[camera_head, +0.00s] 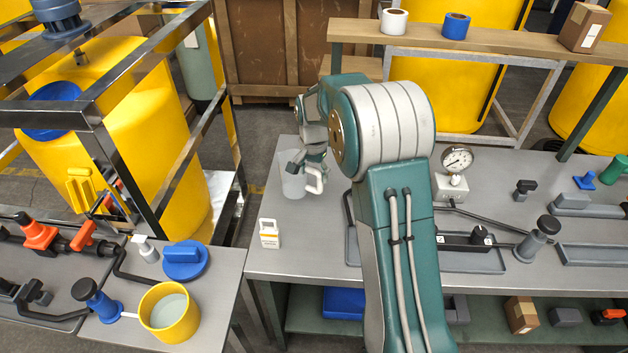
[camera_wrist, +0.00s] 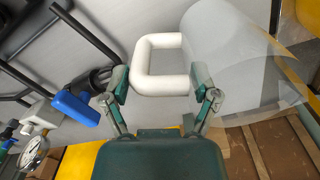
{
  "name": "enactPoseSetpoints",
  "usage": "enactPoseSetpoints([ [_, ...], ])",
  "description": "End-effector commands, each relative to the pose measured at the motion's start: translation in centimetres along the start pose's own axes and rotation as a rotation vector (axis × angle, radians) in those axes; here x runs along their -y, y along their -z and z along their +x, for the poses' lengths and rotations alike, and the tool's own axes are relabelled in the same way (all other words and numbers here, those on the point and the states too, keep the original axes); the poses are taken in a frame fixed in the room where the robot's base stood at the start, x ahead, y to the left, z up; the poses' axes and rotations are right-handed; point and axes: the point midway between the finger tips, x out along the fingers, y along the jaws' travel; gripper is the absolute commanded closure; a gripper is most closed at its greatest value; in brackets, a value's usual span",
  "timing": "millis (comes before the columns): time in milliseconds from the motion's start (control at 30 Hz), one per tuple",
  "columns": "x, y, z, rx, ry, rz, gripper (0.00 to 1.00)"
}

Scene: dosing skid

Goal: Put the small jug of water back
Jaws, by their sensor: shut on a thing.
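The small jug (camera_head: 293,174) is a translucent, clear vessel with a white handle (camera_head: 314,180). It is upright at the back left part of the grey bench, and I cannot tell whether its base touches the top. In the wrist view the jug's clear body (camera_wrist: 235,60) is at the upper right and its white handle (camera_wrist: 160,65) is in the middle. My gripper (camera_head: 302,165) is at the handle; in the wrist view its fingers (camera_wrist: 160,82) are on either side of the handle, shut on it. My arm hides part of the bench. The water level is not clear.
A pressure gauge (camera_head: 457,160) stands right of my arm. A yellow pot (camera_head: 169,312) with pale liquid and a blue cap (camera_head: 185,260) sit on the left table. A wooden shelf (camera_head: 490,43) runs behind the bench.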

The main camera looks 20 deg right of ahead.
Motion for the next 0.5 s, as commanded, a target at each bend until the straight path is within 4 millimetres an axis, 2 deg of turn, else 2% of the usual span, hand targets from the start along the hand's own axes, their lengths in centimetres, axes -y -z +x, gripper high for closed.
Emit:
enactPoseSetpoints([
  [100, -0.1, -0.1, 2.1, 0.004, -0.003, 0.0, 0.83],
  [167, -0.1, -0.1, 2.7, 0.004, -0.003, 0.0, 0.83],
  [467, -0.1, -0.1, 2.9, 0.002, -0.002, 0.0, 0.83],
  [500, -0.1, -0.1, 2.9, 0.002, -0.002, 0.0, 0.14],
])
